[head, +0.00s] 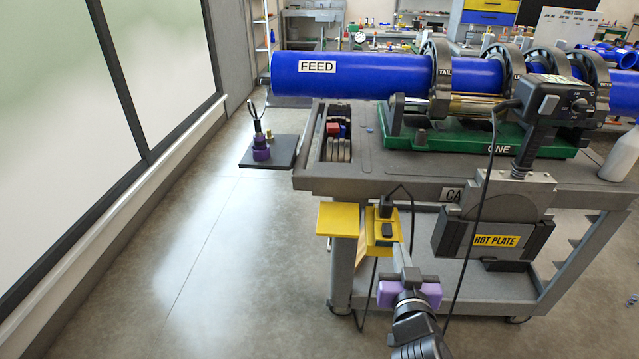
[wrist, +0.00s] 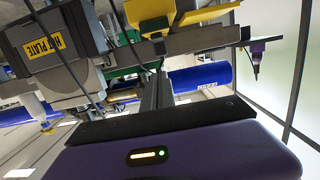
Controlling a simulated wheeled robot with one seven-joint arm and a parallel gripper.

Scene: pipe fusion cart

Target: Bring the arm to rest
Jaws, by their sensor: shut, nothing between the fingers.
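My gripper (head: 402,252) is at the front of the cart, below the tabletop, with its purple body (head: 408,293) under it. Its fingers are shut with nothing between them. They point up toward a yellow box (head: 382,245) with black plugs on the cart's front; whether they touch it I cannot tell. In the wrist view my gripper (wrist: 158,88) shows as grey fingers above the purple housing, with the yellow box (wrist: 188,14) beyond them. My arm runs out of the head view at the bottom.
The hot plate (head: 492,240) hangs at the cart's front, right of my gripper, its black cable looping down nearby. A yellow shelf (head: 338,219) juts out left. The cart (head: 400,180) bears a green machine base (head: 470,141) and blue pipe (head: 390,75). Floor at left is clear.

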